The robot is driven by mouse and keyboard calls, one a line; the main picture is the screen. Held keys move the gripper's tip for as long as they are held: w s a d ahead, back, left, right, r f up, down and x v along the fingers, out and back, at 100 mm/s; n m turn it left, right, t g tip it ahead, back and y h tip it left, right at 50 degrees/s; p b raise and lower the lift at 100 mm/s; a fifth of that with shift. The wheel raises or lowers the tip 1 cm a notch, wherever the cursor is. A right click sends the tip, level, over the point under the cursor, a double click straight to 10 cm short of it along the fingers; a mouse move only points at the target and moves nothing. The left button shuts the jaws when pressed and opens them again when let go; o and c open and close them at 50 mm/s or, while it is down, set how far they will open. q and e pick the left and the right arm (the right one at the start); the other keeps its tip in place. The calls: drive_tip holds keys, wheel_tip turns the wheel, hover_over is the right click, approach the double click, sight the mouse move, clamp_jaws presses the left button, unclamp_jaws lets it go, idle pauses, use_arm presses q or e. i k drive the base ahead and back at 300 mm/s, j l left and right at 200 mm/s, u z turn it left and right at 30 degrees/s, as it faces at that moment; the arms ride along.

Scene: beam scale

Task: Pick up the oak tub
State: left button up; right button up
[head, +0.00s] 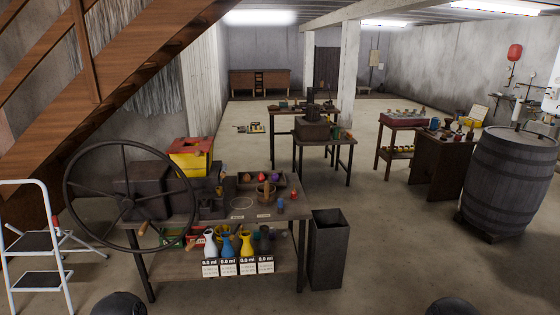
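A small brown vessel (266,191) stands upright near the right end of the near table (190,236) in the head view. It looks like a wooden tub, but it is too small to tell its details. Nothing holds it. It stands at the front of a dark tray (246,182) with small coloured round items in it. Neither of my grippers is in view; only dark rounded parts of mine show at the bottom edge.
A large spoked wheel (128,145) rises at the table's left. A tall dark bin (328,252) stands at its right. A white stepladder (35,245) is at far left, a big barrel (513,170) at far right. Open floor lies between bin and barrel.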

sight(265, 192)
drive_tip(key=i+u, duration=0.15)
drive_tip(key=i, duration=0.6)
drive_tip(key=i+l+u, duration=0.1)
drive_tip(key=i, duration=0.65)
drive_tip(key=l, duration=0.1)
